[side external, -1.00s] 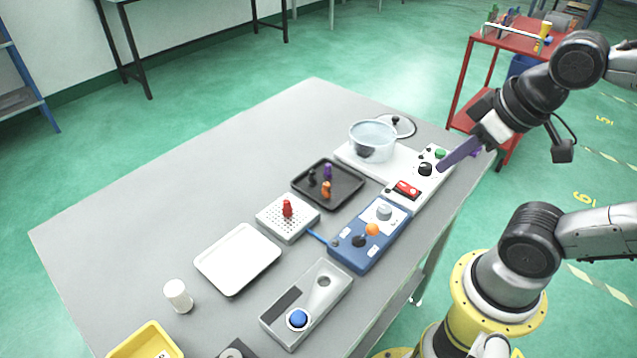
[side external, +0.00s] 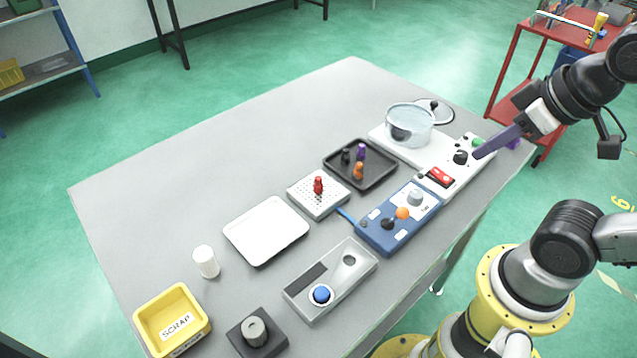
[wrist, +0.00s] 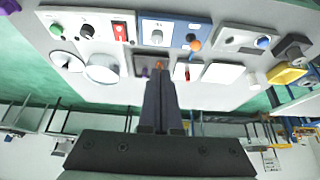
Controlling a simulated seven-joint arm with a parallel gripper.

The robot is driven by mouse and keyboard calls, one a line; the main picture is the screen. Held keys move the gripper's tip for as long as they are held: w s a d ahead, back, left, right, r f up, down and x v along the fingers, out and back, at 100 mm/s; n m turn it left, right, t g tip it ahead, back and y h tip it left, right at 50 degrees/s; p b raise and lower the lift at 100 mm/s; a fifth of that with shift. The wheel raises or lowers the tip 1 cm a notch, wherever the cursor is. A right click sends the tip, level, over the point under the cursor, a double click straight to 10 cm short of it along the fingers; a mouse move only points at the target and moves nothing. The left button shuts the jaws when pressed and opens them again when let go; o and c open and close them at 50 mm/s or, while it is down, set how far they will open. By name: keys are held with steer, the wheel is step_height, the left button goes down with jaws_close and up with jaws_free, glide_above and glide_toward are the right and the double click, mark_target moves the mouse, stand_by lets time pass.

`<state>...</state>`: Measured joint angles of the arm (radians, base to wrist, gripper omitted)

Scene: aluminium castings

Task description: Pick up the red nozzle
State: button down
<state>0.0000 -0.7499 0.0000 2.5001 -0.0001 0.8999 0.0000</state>
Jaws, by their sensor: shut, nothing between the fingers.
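The red nozzle (side external: 318,186) stands upright on a white perforated block (side external: 302,202) near the middle of the table. In the wrist view the red nozzle (wrist: 187,75) is a small red spot just right of my fingertips, partly unclear. My gripper (side external: 477,154) is at the table's right side, over or beside the white control panel and well away from the nozzle. Its long dark fingers are shut and empty; in the wrist view they are together (wrist: 160,73).
A black tray (side external: 384,180) holds black, purple and orange pieces behind the perforated block. A blue control box (side external: 376,237), white tray (side external: 240,243), glass pot (side external: 408,122), yellow scrap bin (side external: 143,318) and white cylinder (side external: 206,262) also stand here. The table's far left is clear.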

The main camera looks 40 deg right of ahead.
stand_by(0.4)
steer(key=c, duration=0.6)
jaws_free()
